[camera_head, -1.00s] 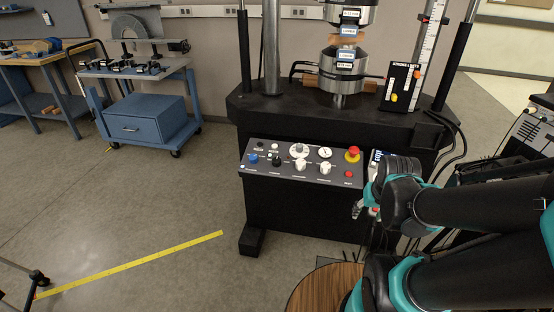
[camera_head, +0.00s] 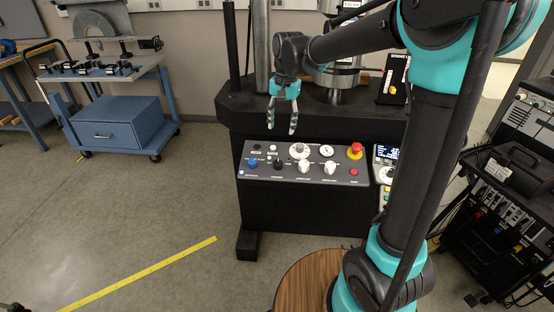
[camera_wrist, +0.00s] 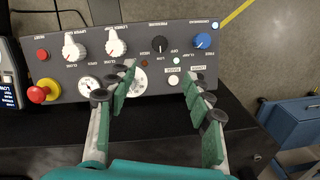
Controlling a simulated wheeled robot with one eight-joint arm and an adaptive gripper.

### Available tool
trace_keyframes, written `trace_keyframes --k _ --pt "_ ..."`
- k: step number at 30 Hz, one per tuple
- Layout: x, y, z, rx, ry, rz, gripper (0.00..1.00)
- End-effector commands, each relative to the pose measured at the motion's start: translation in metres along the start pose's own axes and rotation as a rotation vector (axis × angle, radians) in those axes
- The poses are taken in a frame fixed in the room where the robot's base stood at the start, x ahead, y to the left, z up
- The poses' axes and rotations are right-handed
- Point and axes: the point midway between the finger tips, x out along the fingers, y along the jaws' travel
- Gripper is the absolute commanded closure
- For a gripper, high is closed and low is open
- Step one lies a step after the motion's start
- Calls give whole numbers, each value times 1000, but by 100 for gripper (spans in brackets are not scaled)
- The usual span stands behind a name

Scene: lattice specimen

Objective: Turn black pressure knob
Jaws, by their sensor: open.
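The black pressure knob (camera_head: 278,164) sits on the sloped grey control panel (camera_head: 250,173), between a blue knob (camera_head: 253,163) and two white knobs. In the wrist view the panel appears upside down; there the black knob (camera_wrist: 159,50) is uncovered, near the word "PRESSURE", beyond my fingertips. My gripper (camera_head: 282,128) is open and points down, above and behind the panel in the head view. In the wrist view its two green-padded fingers (camera_wrist: 160,82) are spread apart and empty, with the knob roughly between their lines. They do not appear to touch the knob.
A red mushroom button (camera_head: 355,148) stands at the panel's right end. White knobs (camera_head: 304,167) lie right of the black knob. The black machine ledge (camera_head: 235,103) and steel column are behind my gripper. Open floor lies left of the machine; a blue cart (camera_head: 115,125) stands farther back.

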Motion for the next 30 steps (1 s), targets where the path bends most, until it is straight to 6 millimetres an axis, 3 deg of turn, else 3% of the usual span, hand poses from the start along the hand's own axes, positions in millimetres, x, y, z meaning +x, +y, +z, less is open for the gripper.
trace_keyframes --k 18,24,30 --pt "120 0 -1 -2 1 -1 49" --pt "146 0 -1 -2 1 -1 49" --pt "155 0 0 -1 1 -1 49"
